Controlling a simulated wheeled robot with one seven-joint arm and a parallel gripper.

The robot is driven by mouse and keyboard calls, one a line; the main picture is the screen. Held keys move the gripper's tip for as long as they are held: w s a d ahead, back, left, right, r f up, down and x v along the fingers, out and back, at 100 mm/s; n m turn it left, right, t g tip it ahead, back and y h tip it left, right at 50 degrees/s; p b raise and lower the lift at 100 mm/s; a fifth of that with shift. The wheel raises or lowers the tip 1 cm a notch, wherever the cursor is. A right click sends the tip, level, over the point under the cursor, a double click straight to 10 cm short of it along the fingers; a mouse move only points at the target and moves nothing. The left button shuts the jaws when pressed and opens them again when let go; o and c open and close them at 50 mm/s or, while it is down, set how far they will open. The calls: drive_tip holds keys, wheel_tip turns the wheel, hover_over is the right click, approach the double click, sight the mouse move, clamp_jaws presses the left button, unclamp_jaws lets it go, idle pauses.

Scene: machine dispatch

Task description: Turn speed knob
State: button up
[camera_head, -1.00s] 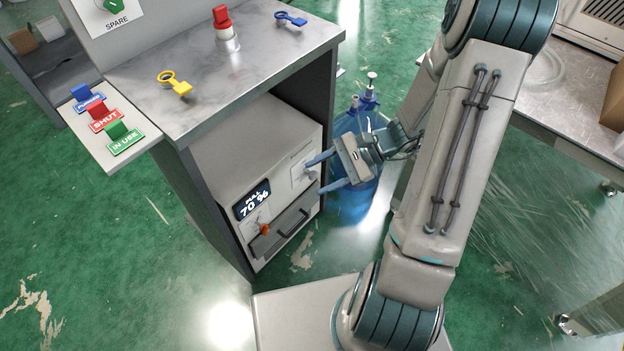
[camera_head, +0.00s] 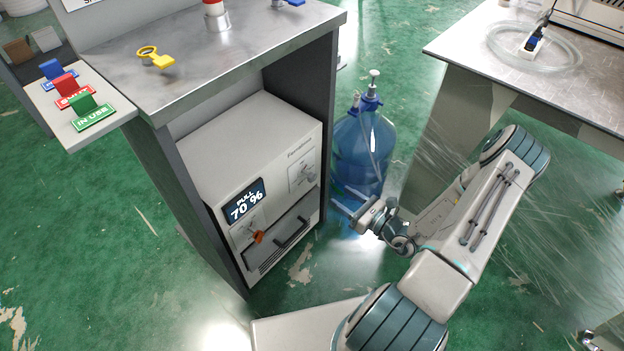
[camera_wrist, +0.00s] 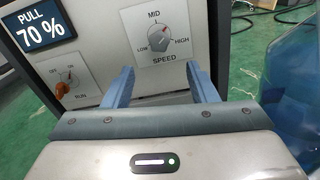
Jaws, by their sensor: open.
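The speed knob (camera_wrist: 162,36) is a round grey dial on the white machine's front panel. Its red mark points to the upper right, between MID and HIGH. In the head view the knob (camera_head: 303,173) is small, at the panel's upper right. My gripper (camera_head: 335,198) is open and empty, to the right of the panel and apart from it. In the wrist view the two blue fingers (camera_wrist: 160,73) stand apart below the knob and touch nothing. The display (camera_wrist: 43,25) reads PULL 70 %.
The run switch (camera_wrist: 63,88) with an orange handle sits below the display. A dark drawer handle (camera_head: 291,232) is low on the machine. A blue water bottle (camera_head: 362,150) stands on the floor close behind my gripper. A metal table (camera_head: 470,45) is at the right.

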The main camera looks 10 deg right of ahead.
sight(314, 178)
drive_tip(key=b+x, duration=0.2)
drive_tip(key=x, duration=1)
drive_tip(key=shift+w+a+b, duration=0.2)
drive_tip(key=shift+w+b, duration=0.05)
drive_tip(key=shift+b, duration=0.05)
drive_tip(key=c, duration=1)
drive_tip(key=shift+o, duration=0.2)
drive_tip(key=shift+r, duration=0.1)
